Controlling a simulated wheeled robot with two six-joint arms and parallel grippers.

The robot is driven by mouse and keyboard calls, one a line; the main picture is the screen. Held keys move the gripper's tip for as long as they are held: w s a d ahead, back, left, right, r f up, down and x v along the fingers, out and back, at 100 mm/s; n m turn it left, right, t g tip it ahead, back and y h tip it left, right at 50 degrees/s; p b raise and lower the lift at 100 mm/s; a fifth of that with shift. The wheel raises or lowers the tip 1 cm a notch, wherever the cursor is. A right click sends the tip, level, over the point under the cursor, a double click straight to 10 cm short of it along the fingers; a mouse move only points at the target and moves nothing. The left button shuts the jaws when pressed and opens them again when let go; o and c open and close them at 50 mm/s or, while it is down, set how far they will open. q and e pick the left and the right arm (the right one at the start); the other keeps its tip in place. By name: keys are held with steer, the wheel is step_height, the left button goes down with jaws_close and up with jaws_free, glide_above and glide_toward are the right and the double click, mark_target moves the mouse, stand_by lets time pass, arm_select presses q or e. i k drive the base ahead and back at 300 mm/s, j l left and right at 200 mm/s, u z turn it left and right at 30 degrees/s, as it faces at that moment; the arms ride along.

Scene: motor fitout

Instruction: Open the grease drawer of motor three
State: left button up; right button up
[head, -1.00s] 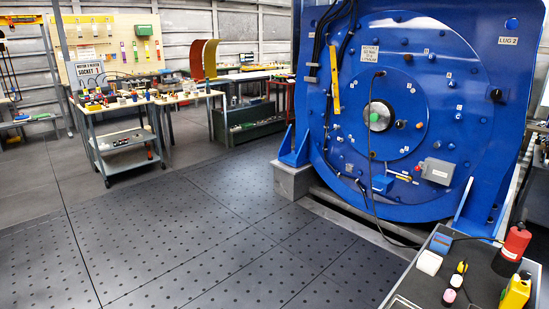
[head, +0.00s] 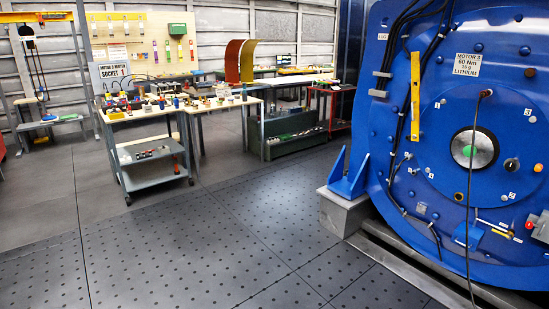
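The big blue motor (head: 440,120) fills the right side of the head view and is cut off by the right edge. Its white label (head: 467,64) reads "MOTOR 3, 60 Nm, 15 g, LITHIUM". A small blue tray-like part (head: 466,236) sits low on its face, possibly the grease drawer; I cannot tell whether it is open. A grey box with a red knob (head: 532,226) shows at the right edge. A dark cable hangs from the face past the round hub (head: 474,149). Neither of my grippers is in view.
A grey cart (head: 152,160) with small items stands left of centre, beside wooden-topped benches (head: 225,104). A sign (head: 113,72) reads "MOTOR 3 HEATER SOCKET 1". The dark dotted floor (head: 190,250) is clear. A grey block (head: 342,213) and rail (head: 430,275) edge the motor's base.

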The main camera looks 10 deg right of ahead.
mark_target(459, 238)
steer(key=i+l+z, duration=0.15)
steer(key=i+z, duration=0.25)
steer(key=i+l+z, duration=0.1)
steer(key=i+z, duration=0.15)
steer(key=z, duration=0.15)
steer(key=i+j+z, duration=0.1)
steer(key=i+z, duration=0.3)
steer(key=i+j+z, duration=0.15)
steer(key=i+z, duration=0.25)
steer(key=k, duration=0.1)
